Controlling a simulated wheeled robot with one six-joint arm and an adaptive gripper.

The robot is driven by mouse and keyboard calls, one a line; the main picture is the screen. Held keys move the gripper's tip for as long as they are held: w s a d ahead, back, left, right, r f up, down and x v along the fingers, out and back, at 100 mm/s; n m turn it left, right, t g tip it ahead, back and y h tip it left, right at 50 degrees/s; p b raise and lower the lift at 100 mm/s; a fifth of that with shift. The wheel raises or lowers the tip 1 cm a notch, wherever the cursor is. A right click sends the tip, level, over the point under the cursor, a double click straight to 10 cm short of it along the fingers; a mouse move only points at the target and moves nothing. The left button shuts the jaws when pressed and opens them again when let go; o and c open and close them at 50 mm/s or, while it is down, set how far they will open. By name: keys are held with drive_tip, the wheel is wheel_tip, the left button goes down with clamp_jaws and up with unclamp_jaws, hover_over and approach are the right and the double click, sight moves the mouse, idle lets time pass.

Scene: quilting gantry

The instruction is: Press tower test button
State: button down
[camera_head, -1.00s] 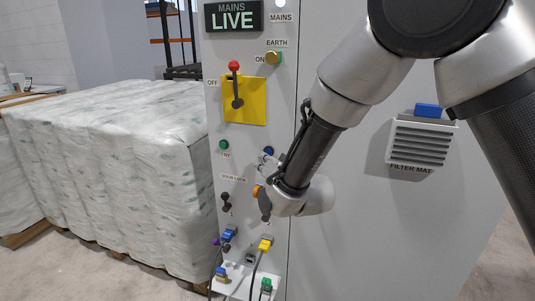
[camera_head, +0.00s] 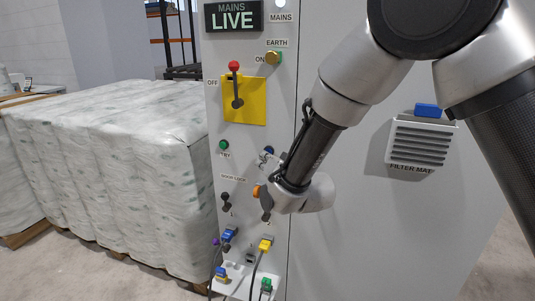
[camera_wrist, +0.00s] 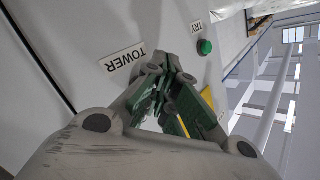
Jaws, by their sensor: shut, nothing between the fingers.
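The blue button (camera_head: 268,149) is on the grey cabinet front, partly covered by my gripper in the head view. In the wrist view, an upside-down TOWER label (camera_wrist: 125,57) is on the panel beside the fingertips; the button by it is hidden behind them. My gripper (camera_head: 264,160) is shut and empty, its fingertips close to the blue button. In the wrist view my gripper (camera_wrist: 168,65) points at the panel; I cannot tell whether it touches the button.
A green TRY button (camera_head: 223,145) is to the left, also in the wrist view (camera_wrist: 204,47). A red-knobbed lever (camera_head: 235,85) is above. An orange knob (camera_head: 257,191) and plugged cables (camera_head: 264,246) are below. A wrapped pallet stack (camera_head: 110,170) stands left.

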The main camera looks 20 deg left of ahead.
drive_tip(key=shift+w, duration=0.15)
idle(0.5)
drive_tip(key=shift+s, duration=0.9)
drive_tip(key=s, duration=0.5)
drive_tip(key=shift+a, duration=0.2)
